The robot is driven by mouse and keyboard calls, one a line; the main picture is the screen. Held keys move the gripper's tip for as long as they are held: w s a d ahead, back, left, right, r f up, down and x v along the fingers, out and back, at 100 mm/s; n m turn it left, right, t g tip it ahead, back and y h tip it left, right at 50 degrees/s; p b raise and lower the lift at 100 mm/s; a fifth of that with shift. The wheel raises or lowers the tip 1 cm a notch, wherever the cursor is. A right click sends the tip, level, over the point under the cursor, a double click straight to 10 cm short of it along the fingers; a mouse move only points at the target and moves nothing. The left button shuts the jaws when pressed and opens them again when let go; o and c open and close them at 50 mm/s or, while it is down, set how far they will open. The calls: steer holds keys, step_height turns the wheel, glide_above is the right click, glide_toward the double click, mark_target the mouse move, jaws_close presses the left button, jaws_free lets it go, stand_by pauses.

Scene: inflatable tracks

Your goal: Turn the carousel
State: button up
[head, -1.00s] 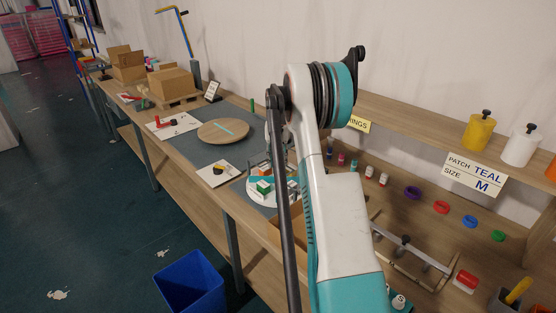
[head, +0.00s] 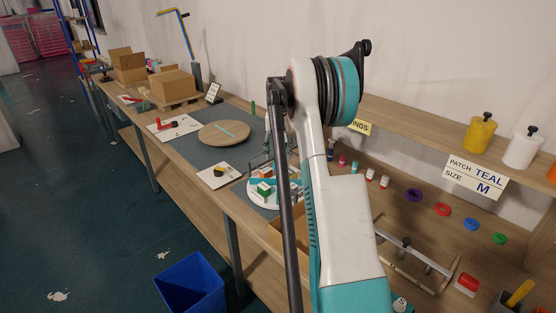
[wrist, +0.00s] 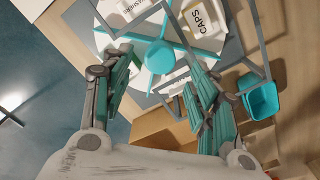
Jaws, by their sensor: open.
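The carousel is a white round tray with teal dividers and a teal centre hub (wrist: 160,57). In the head view the carousel (head: 254,201) sits on the grey mat, partly hidden by my arm, with small boxes on it. In the wrist view white boxes labelled WASHER and CAPS (wrist: 205,18) lie between the dividers. My gripper (wrist: 158,66) is open over the carousel's near side. Its teal-padded fingers stand on either side of the hub, with nothing visibly gripped. Whether a finger touches a divider I cannot tell.
A wooden disc (head: 213,136) with a teal line lies behind the carousel. A teal bin (wrist: 262,99) and a grey frame (wrist: 258,50) are close to my right finger in the wrist view. A blue bin (head: 190,285) stands on the floor.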

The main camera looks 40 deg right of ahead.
step_height(320, 180, up, 8)
steer(key=shift+f, duration=0.25)
stand_by(0.5)
